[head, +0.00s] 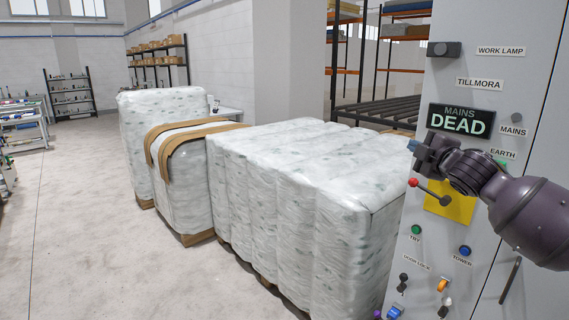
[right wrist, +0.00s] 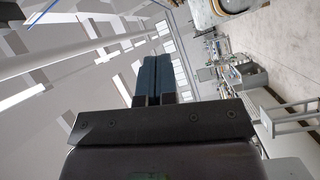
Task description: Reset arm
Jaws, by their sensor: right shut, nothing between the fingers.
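My right gripper (head: 412,146) is raised in front of the grey control cabinet (head: 467,65), beside the display that reads MAINS DEAD (head: 460,121). Its fingers point left in the head view. In the right wrist view its two blue-grey fingers (right wrist: 153,82) lie together with nothing between them. Below the gripper a red-knobbed lever (head: 414,183) stands out from a yellow plate (head: 452,206). The gripper and wrist cover part of the panel around the MAINS and EARTH labels.
Wrapped white pallet loads (head: 300,190) stand left of the cabinet, one with brown straps (head: 175,145) on top. Lower on the panel are a green TRY button (head: 416,229), a blue TOWER button (head: 465,250) and several switches. Open floor (head: 85,240) lies at the left.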

